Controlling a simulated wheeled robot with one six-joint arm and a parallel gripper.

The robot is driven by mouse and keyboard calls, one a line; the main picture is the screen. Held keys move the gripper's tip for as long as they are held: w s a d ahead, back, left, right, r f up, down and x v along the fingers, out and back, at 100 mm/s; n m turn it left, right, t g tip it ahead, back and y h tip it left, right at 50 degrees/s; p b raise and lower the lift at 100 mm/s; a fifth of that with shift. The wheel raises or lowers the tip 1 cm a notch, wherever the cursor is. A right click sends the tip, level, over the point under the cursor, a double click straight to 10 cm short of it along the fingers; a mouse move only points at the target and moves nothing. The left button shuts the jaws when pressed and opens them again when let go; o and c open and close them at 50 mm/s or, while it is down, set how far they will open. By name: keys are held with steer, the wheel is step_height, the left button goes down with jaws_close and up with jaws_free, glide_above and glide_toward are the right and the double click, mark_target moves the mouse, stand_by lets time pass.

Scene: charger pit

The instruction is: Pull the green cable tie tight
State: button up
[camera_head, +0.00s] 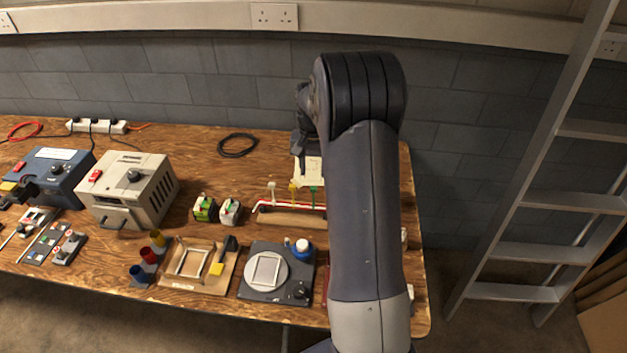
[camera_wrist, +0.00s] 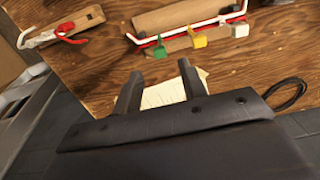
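The green cable tie (camera_head: 313,195) stands at the right of a row on a red and white cable bundle by a wooden block. In the wrist view the green tie (camera_wrist: 159,51) lies just beyond my fingertips. The yellow tie (camera_wrist: 199,40) and white tie (camera_wrist: 239,30) sit beside it to the right. My gripper (camera_wrist: 160,69) is open and empty, its two fingers apart, with nothing visible between them. In the head view my gripper (camera_head: 303,158) is over a pale sheet behind the ties, partly hidden by my arm.
The pale sheet (camera_wrist: 165,93) lies under my fingers. A black cable coil (camera_head: 238,145) lies at the back. A turntable (camera_head: 266,270) stands in front of the ties.

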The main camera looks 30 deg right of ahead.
mark_target(314, 187)
steer(key=shift+r, duration=2.4)
steer(key=shift+f, duration=0.15)
step_height(314, 187, down, 15)
steer(key=shift+b, duration=0.55)
